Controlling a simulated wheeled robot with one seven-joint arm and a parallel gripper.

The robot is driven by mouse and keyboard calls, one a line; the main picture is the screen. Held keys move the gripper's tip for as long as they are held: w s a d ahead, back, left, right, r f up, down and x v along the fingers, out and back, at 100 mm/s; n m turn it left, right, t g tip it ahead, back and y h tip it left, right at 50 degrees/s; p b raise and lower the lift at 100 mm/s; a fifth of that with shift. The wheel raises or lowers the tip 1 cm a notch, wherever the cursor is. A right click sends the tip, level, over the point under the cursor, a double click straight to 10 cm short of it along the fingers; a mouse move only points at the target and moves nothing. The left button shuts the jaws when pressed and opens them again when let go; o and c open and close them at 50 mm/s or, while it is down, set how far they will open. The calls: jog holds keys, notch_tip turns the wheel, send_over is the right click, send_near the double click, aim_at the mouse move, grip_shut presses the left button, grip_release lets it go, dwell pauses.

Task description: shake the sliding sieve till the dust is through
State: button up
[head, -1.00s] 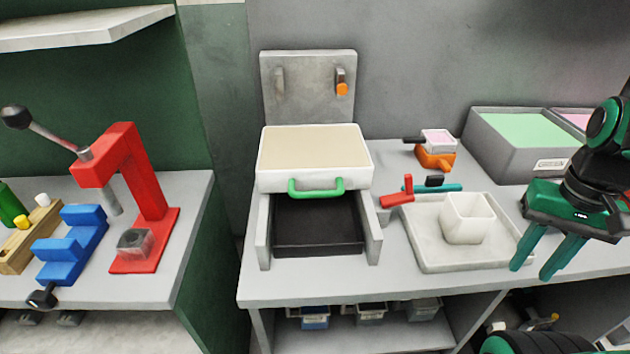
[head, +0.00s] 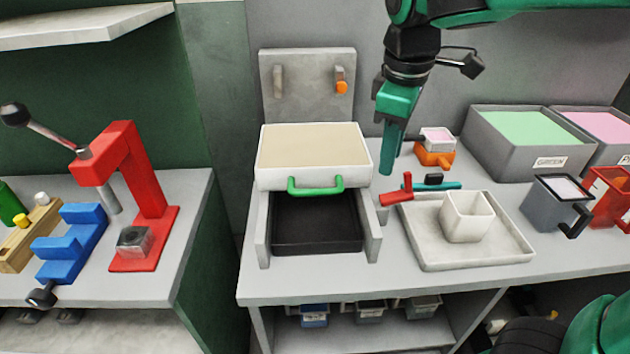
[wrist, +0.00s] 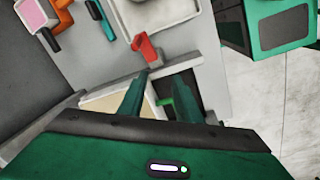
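The sliding sieve (head: 314,155) is a white box with a flat beige layer on top and a green handle (head: 316,187) on its front. It sits on a grey frame over a dark tray (head: 316,222). In the wrist view the beige sieve top (wrist: 104,100) and green handle (wrist: 165,102) show partly behind my fingers.
A white tray (head: 430,255) with a white cup (head: 467,217), a red tool (head: 397,196) and an orange piece (head: 434,156) lie right of the sieve. Grey bins (head: 520,160) stand at the back right. A red press (head: 140,185) stands on the left bench.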

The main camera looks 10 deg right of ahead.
aim_at(315, 190)
jog(key=a+r+n, duration=0.3)
jog(key=a+n, duration=0.3)
jog(key=a, duration=0.8)
jog(key=shift+t+y, duration=0.3)
jog(key=f, duration=0.3)
jog(key=w+f, duration=0.1)
jog(key=f, duration=0.6)
jog(key=shift+w+d+f, duration=0.2)
jog(key=shift+w+d, duration=0.05)
jog(key=shift+w, duration=0.05)
grip_shut()
